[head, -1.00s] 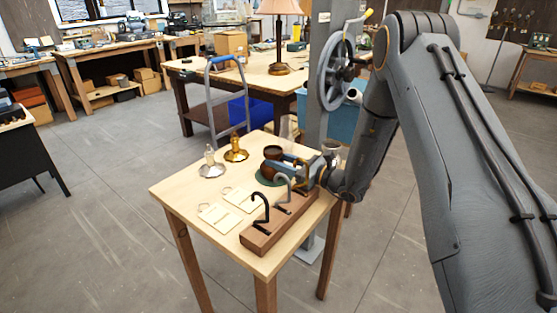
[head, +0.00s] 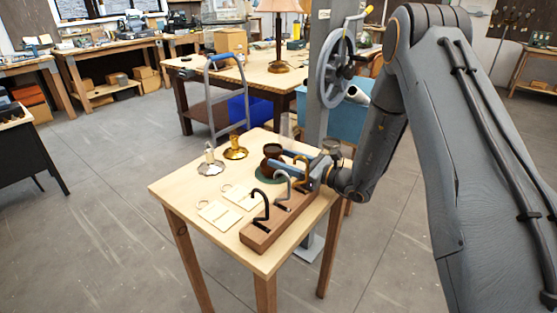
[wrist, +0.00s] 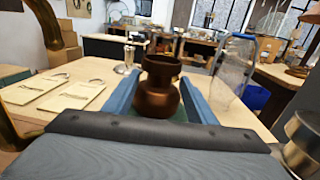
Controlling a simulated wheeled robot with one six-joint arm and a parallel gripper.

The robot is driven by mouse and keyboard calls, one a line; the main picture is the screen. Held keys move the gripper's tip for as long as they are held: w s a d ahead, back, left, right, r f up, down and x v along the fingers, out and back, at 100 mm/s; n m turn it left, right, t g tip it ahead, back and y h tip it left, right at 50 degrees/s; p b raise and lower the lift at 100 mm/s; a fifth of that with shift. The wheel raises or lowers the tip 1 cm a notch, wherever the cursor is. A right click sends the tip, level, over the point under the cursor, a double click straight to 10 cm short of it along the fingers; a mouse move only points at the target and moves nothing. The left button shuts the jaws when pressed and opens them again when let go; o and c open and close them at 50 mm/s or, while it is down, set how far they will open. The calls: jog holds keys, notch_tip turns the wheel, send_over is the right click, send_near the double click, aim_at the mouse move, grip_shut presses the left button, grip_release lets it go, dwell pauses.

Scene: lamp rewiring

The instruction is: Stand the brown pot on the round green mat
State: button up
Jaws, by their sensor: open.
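The brown pot (head: 272,160) stands upright at the back right of the small table, and it also shows in the wrist view (wrist: 157,88). The round green mat (head: 264,174) lies under the pot, with its front and left rim showing; its green also shows below the pot in the wrist view (wrist: 180,115). The pot appears to rest on it. My gripper (head: 280,159) is open, its blue fingers either side of the pot in the wrist view, with a gap seen at the right finger.
A wooden block with several hooks (head: 262,231) stands along the table's right edge, close to my gripper. Silver (head: 210,166) and brass (head: 235,150) lamp parts stand at the back left. Pale tags (head: 219,214) lie in the middle. A metal cup (wrist: 302,135) is at the right in the wrist view.

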jog(key=b+v, duration=0.2)
jog(key=v, duration=0.7)
jog(key=shift+s+d+b, duration=0.15)
jog(key=shift+d+b, duration=0.15)
jog(key=shift+b, duration=0.05)
jog(key=shift+s+d, duration=0.1)
jog(key=shift+d, duration=0.05)
